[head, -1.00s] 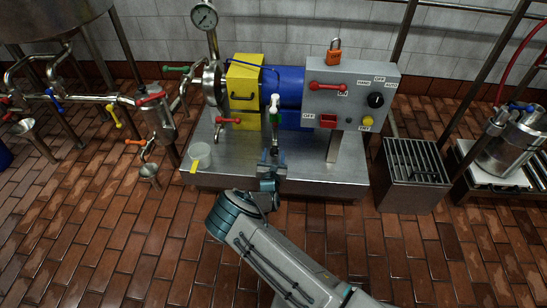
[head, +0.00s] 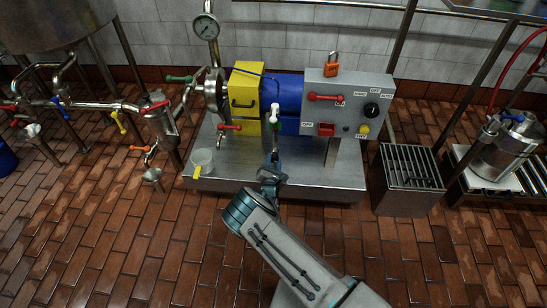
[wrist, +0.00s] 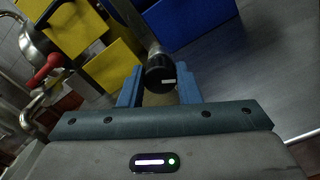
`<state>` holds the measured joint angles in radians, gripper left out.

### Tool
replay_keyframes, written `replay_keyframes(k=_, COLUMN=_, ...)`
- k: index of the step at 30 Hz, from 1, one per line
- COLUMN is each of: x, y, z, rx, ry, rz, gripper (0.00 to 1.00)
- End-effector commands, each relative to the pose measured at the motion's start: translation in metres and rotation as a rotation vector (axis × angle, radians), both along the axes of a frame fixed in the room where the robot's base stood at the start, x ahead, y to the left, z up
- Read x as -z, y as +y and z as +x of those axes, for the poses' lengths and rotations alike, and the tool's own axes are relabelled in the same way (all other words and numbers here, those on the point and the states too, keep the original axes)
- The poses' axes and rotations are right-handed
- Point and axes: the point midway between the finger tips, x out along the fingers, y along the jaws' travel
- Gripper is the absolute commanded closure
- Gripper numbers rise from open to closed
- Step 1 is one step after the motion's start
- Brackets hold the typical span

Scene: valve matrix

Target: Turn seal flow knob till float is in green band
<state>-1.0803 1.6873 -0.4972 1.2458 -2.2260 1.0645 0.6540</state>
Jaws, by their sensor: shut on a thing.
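The seal flow knob (wrist: 160,76) is a black round cap with a white mark. In the wrist view it sits between the two blue fingers of my gripper (wrist: 159,92), which is shut on it. In the head view my gripper (head: 272,163) is low in front of the pump, below the upright flow meter (head: 274,121) with its white top. The knob is hidden by my gripper there. The float and the green band are too small to make out.
A yellow guard (head: 246,94) and a blue motor (head: 290,93) stand behind. A grey control box (head: 347,100) with a red handle and padlock is to the right. A clear cup (head: 202,160) stands on the steel plinth's left. A slatted metal box (head: 408,180) stands right.

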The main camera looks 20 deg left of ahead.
Motion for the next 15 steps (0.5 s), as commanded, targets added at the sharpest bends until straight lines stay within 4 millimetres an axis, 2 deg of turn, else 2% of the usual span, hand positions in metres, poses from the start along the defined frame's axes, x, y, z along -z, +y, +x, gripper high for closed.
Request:
replay_keyframes(k=12, x=0.0014, y=0.0003, z=-0.0007, rx=0.0, ry=0.013, rz=0.055, gripper=0.93)
replay_keyframes(k=13, x=0.0014, y=0.0003, z=-0.0007, rx=0.0, ry=0.013, rz=0.055, gripper=0.67)
replay_keyframes(k=15, x=0.0014, y=0.0002, z=-0.0007, rx=0.0, ry=0.014, rz=0.055, gripper=0.48)
